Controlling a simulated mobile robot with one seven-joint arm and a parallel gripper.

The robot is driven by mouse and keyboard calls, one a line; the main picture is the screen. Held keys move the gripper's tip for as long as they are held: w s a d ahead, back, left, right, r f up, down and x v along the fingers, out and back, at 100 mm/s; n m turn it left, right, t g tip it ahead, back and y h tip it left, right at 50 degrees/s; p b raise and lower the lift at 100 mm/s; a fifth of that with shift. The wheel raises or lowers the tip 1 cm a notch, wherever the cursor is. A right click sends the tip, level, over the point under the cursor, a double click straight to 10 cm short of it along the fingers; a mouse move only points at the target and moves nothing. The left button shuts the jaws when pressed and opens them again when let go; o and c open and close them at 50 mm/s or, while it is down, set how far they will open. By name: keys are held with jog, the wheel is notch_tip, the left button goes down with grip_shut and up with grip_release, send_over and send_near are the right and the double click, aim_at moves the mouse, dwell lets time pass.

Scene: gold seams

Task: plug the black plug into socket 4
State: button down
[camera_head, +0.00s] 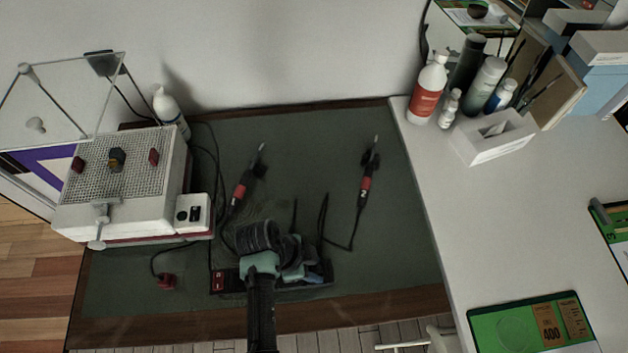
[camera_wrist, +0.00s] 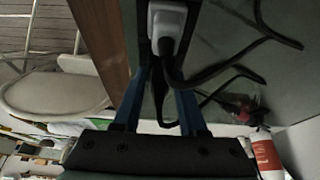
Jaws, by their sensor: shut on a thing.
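My gripper (camera_head: 312,276) is low over the black power strip (camera_head: 232,285), at its right part. The wrist view shows its blue fingers (camera_wrist: 161,82) shut around a narrow dark thing, the black plug (camera_wrist: 159,102). The plug's prongs are hidden, and I cannot tell whether it touches the strip or sits in a socket. A pale grey plug (camera_wrist: 167,22) with a black cable stands at the strip just beyond the fingers. My arm covers much of the strip in the head view. Socket numbers are not readable, so socket 4 cannot be picked out.
A red plug (camera_head: 167,282) lies on the green mat (camera_head: 385,265) left of the strip. Two red-and-black soldering irons (camera_head: 240,190) (camera_head: 365,190) and loose cables lie behind it. A white machine (camera_head: 80,215) stands left.

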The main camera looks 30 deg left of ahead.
jog(key=shift+f+b, duration=0.3)
jog(key=shift+f, duration=0.1)
jog(key=shift+s+f, duration=0.15)
jog(key=shift+f, duration=0.1)
jog(key=shift+s+d+f+b, duration=0.1)
jog(key=shift+s+f+b, duration=0.05)
jog(key=shift+f+b, duration=0.15)
jog(key=shift+c, duration=1.8)
grip_release()
jog(key=w+v, duration=0.1)
jog(key=v, duration=1.3)
jog(key=shift+r, duration=0.2)
